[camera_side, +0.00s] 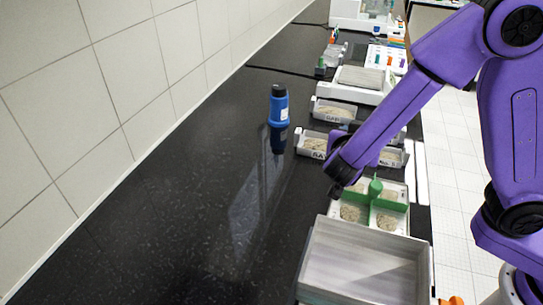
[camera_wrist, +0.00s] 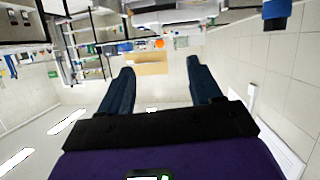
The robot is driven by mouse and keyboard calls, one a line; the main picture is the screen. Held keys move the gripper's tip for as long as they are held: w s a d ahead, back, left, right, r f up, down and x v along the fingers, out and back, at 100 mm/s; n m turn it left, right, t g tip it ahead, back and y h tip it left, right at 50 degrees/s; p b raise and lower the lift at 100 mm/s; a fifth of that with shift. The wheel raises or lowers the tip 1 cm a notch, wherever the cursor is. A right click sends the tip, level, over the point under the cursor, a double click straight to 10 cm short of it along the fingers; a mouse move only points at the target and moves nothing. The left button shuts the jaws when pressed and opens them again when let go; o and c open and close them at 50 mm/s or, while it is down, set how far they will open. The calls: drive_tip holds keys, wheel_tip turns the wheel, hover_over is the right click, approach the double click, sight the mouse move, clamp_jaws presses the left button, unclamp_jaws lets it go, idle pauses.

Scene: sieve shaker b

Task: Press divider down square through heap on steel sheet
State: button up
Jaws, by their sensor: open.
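The green cross-shaped divider (camera_side: 376,187), with an upright knob, stands on the pale sheet (camera_side: 405,187) in the side view. It looks upright. Sandy material lies in separate patches between its arms, such as one patch (camera_side: 354,213) at front left and another (camera_side: 387,221) at front right. I cannot tell whether its lower edges touch the sheet. My gripper (camera_side: 335,191) is just left of the divider, its fingers mostly hidden or too small to make out. In the wrist view my gripper (camera_wrist: 160,75) is open, with nothing between its two dark fingers; the divider is not seen there.
A large grey tray (camera_side: 365,262) stands in front of the sheet. Labelled trays of sand (camera_side: 333,111) stand behind it. A blue bottle (camera_side: 279,106) stands on the black bench (camera_side: 190,190), whose left part is clear. A tiled wall bounds the left.

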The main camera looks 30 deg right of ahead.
drive_tip(key=a+r+n+t+y, duration=0.2)
drive_tip(key=a+n+t+y, duration=0.3)
drive_tip(key=a+n+y, duration=0.5)
drive_tip(key=shift+m+y, duration=0.3)
drive_tip(key=shift+y, duration=0.1)
drive_tip(key=w+a+f, duration=0.1)
drive_tip(key=w+f, duration=0.2)
drive_tip(key=w+a+f, duration=0.2)
drive_tip(key=w+f, duration=0.1)
drive_tip(key=w, duration=0.1)
drive_tip(key=w+a+f, duration=0.1)
drive_tip(key=w+f, duration=0.2)
drive_tip(key=w, duration=0.1)
drive_tip(key=shift+a+f, duration=0.25)
drive_tip(key=shift+a, duration=0.15)
drive_tip(key=shift+w+a+f, duration=0.15)
drive_tip(key=shift+w+f, duration=0.25)
drive_tip(key=shift+f, duration=0.4)
